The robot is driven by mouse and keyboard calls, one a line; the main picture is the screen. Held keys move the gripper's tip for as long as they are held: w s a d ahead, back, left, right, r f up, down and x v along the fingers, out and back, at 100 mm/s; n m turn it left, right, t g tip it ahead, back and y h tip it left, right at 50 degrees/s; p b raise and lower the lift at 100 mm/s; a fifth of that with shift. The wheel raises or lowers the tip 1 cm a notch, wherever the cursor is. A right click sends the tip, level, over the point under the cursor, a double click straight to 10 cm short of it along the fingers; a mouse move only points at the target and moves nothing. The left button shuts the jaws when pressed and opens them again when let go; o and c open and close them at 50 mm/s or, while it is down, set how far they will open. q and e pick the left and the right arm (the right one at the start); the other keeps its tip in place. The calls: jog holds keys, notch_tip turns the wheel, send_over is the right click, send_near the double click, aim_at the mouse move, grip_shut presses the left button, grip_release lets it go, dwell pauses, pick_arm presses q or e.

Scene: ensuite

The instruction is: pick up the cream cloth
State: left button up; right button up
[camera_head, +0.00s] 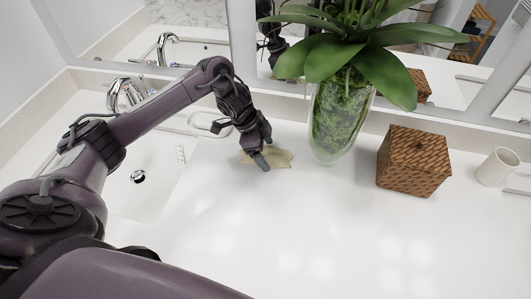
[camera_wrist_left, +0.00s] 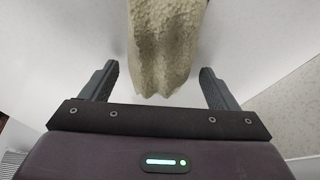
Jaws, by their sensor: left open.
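The cream cloth (camera_head: 279,158) lies crumpled on the white counter, left of the glass vase. My left gripper (camera_head: 262,160) is just over the cloth and hides part of it in the head view. In the left wrist view the cloth (camera_wrist_left: 165,45) hangs down from the top edge of the picture, between the two spread fingers of my left gripper (camera_wrist_left: 158,85), with a gap on each side. The fingers are open and not closed on it. My right gripper is not in either view.
A glass vase with a green plant (camera_head: 338,118) stands close right of the cloth. A brown woven box (camera_head: 413,161) and a white cup (camera_head: 497,167) stand farther right. A sink (camera_head: 150,185) with a chrome faucet is at left. Mirrors line the back; the front counter is clear.

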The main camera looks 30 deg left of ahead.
aim_at(265, 151)
pick_arm(q)
jog(key=c, duration=1)
jog(key=shift+c, duration=0.3)
jog(key=shift+r, duration=0.15)
jog(key=shift+r, duration=0.25)
notch_tip(265, 151, up, 19)
jog(key=p, duration=0.4)
jog(key=shift+r+p, duration=0.15)
jog(key=shift+p, duration=0.15)
